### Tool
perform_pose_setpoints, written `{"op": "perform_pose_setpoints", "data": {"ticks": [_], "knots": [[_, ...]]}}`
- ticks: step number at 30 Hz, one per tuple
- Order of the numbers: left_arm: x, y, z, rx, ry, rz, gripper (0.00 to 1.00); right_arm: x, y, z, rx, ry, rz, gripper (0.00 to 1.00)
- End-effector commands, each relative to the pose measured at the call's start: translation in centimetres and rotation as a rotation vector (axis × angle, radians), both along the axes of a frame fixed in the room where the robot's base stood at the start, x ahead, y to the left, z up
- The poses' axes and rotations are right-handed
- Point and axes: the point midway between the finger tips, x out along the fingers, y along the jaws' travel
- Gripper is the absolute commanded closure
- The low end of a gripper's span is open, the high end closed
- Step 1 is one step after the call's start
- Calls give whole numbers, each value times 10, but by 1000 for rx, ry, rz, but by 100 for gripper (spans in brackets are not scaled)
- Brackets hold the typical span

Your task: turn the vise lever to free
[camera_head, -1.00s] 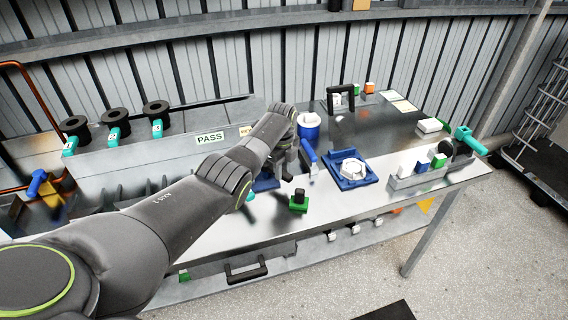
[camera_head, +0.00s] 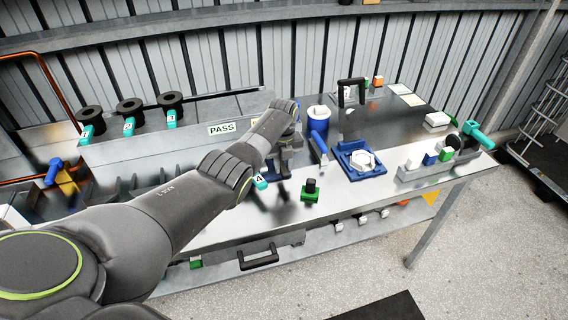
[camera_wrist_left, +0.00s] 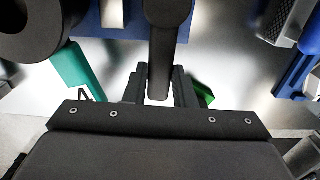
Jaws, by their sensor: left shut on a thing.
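My left gripper (camera_head: 283,177) is low over the front of the steel bench. In the left wrist view its fingers (camera_wrist_left: 160,88) are shut on a black lever (camera_wrist_left: 164,48), which has a rounded end at the top of the picture. I take this for the vise lever. I cannot read the lever's marked position. My right gripper is not in view.
A teal tag marked 4 (camera_wrist_left: 80,70) with a black ring (camera_wrist_left: 28,25) lies close beside the fingers. A green block with a black knob (camera_head: 310,192) stands right of the gripper. A blue-handled tool (camera_head: 318,148) and blue tray (camera_head: 345,150) are further right.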

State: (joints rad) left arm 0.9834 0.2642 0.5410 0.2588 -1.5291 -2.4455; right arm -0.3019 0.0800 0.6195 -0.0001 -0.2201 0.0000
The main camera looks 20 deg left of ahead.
Motion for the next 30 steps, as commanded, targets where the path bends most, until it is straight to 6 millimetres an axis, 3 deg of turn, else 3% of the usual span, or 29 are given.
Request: {"op": "perform_pose_setpoints", "data": {"ticks": [12,13,17,30], "knots": [[1,1,1,3,-3,-14,100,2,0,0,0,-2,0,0],[1,1,1,3,-3,-14,74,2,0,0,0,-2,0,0],[1,1,1,2,-2,-12,57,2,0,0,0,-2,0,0],[1,1,8,1,-3,-10,55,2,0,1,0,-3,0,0]]}}
